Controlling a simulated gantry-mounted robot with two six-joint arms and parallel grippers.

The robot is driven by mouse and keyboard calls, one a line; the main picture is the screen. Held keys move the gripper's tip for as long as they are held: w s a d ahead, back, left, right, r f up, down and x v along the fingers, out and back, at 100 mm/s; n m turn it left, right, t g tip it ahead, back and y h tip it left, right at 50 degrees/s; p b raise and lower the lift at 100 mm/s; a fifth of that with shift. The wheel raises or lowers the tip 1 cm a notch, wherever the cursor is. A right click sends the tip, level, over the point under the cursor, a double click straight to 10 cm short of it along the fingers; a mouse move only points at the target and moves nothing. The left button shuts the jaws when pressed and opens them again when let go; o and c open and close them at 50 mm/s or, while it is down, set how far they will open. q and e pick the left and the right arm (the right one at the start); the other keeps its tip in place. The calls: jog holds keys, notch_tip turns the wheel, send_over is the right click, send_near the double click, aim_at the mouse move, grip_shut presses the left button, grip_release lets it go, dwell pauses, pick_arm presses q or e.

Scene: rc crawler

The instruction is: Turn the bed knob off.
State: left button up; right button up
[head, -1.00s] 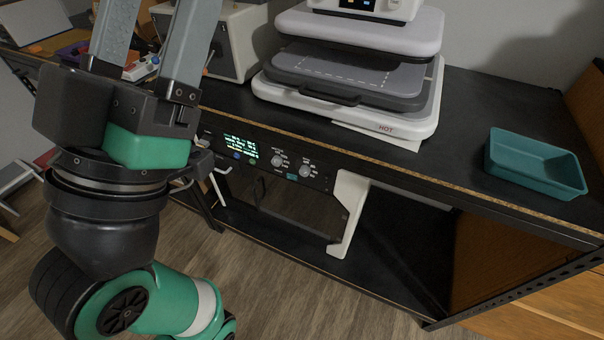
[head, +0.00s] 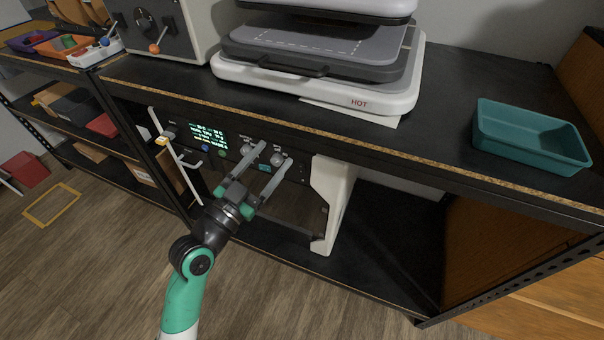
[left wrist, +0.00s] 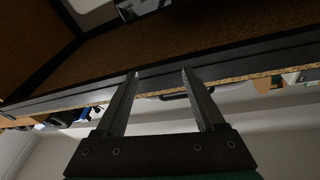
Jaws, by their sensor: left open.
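A dark control panel (head: 226,152) with a lit screen (head: 209,138) is on the front of a machine under the worktop. Two grey round knobs sit right of the screen, a left knob (head: 247,150) and a right knob (head: 277,158). Their labels are too small to read. My left gripper (head: 275,153) is open and empty, with its fingers reaching up toward the panel. In the head view its fingertips lie on either side of the right knob; I cannot tell if they touch it. In the left wrist view the open fingers (left wrist: 160,72) show, but no knob is visible. My right gripper is not seen.
The worktop's front edge (head: 340,160) overhangs just above the panel. A white heat press (head: 330,95) marked HOT stands on top. A teal tray (head: 530,150) is at the right. A white bracket (head: 333,195) stands right of the panel. The floor in front is clear.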

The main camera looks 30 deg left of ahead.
pick_arm(q)
notch_tip(320, 180, down, 9)
jog(key=s+a+n+g+y+b, duration=0.1)
jog(key=a, duration=0.2)
jog(key=n+g+y, duration=0.1)
jog(key=y, duration=0.1)
send_near(275, 162)
jog(key=shift+h, duration=0.4)
jog(key=w+b, duration=0.1)
jog(key=w, duration=0.1)
jog(key=w+a+b, duration=0.1)
jog(key=w, duration=0.2)
jog(key=w+b, duration=0.1)
jog(key=w, duration=0.1)
jog(key=shift+w+a, duration=0.15)
jog(key=shift+w, duration=0.05)
jog(key=shift+w+r+b, duration=0.1)
jog(key=shift+w+b, duration=0.2)
jog(key=shift+w, duration=0.15)
grip_shut()
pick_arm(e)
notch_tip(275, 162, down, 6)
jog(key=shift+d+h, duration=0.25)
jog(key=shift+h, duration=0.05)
